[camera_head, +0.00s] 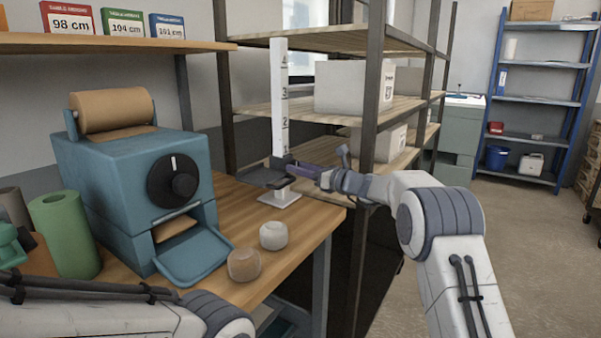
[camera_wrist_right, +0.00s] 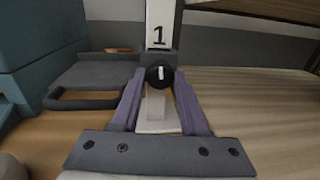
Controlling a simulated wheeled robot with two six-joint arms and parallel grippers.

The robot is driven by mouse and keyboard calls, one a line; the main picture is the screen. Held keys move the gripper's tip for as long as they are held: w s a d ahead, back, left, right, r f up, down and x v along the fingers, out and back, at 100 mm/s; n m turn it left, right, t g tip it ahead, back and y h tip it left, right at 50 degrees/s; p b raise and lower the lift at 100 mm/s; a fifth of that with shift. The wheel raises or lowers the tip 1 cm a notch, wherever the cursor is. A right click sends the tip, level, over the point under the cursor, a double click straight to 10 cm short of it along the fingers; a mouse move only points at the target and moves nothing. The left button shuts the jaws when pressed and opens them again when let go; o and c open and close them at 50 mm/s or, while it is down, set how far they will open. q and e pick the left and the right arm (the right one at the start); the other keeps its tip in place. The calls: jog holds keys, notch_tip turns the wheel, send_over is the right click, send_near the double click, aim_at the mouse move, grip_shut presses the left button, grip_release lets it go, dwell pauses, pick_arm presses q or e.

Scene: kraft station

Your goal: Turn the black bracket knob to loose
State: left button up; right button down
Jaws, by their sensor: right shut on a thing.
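The black bracket knob (camera_wrist_right: 159,76) shows in the right wrist view as a round black knob with a white pointer line standing about upright. It sits on the dark bracket of a white post (camera_head: 280,95) marked with numbers; the bracket is near the 1. A flat dark plate (camera_head: 264,178) reaches left from the bracket. My right gripper (camera_wrist_right: 157,90) has its purple fingers shut on the knob, one on each side. In the head view the right gripper (camera_head: 298,168) partly hides the bracket and the knob. My left arm enters at the lower left; its gripper is not seen.
A blue dispenser (camera_head: 110,160) with a paper roll and its own black dial (camera_head: 172,181) stands left on the wooden table. Two small round pieces (camera_head: 273,236) (camera_head: 244,264) lie near the table's front edge. A green roll (camera_head: 64,235) stands far left. Shelves (camera_head: 325,110) rise behind.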

jog(key=shift+c, duration=2.2)
grip_release()
jog(key=shift+d, duration=0.1)
jog(key=b+v, duration=0.1)
jog(key=v, duration=0.9)
jog(key=shift+s, duration=0.2)
jog(key=shift+d, duration=0.15)
